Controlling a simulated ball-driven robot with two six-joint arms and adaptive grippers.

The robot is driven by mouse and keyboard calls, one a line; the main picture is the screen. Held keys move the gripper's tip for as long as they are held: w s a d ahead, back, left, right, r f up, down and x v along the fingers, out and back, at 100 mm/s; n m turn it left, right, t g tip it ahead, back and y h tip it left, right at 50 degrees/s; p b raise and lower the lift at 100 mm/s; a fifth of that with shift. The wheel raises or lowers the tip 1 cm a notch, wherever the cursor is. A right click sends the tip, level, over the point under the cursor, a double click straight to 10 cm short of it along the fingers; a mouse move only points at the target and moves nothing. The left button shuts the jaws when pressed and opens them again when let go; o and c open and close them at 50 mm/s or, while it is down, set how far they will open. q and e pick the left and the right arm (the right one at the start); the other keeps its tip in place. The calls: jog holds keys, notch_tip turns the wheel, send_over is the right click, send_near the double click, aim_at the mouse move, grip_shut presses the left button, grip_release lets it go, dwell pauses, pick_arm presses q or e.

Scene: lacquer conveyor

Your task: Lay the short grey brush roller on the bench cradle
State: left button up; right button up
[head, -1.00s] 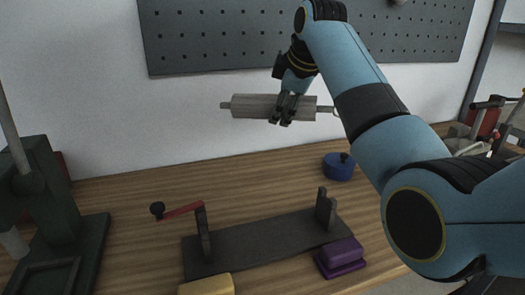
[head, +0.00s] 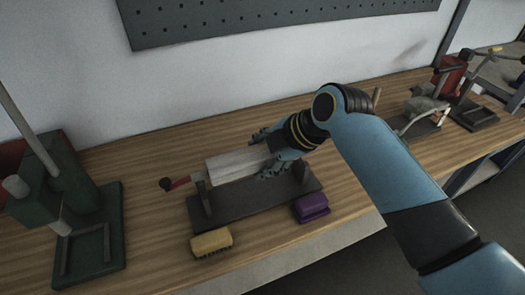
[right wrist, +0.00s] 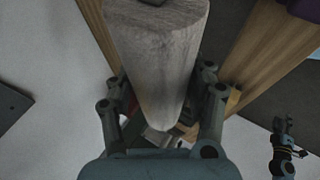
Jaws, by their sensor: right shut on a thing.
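The short grey roller (head: 233,165) is level above the dark bench cradle (head: 245,204), lengthwise between its two end uprights. Its left end is close to the left upright by the red lever (head: 180,183); I cannot tell whether it rests there. My right gripper (head: 265,155) is shut on the roller near its right end. In the right wrist view the roller (right wrist: 155,60) runs between the fingers (right wrist: 160,108), its streaked grey surface filling the upper middle. What looks like my left gripper (right wrist: 284,127) is small at the right of that view, away from the roller.
A yellow brush (head: 211,242) and a purple block (head: 311,207) lie on the bench in front of the cradle. A green press (head: 60,190) stands at the left. More fixtures (head: 425,110) stand at the far right. Bare wood lies behind the cradle.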

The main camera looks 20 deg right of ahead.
notch_tip(320, 180, down, 4)
jog(key=b, duration=0.3)
jog(key=shift+r, duration=0.15)
jog(key=shift+f+b, duration=0.5)
jog(key=shift+f, duration=0.15)
jog(key=shift+d+p, duration=0.1)
jog(key=shift+p, duration=0.25)
jog(key=o, duration=1.5)
jog(key=shift+s, duration=0.1)
jog(key=shift+c, duration=0.2)
jog(key=v, duration=1.2)
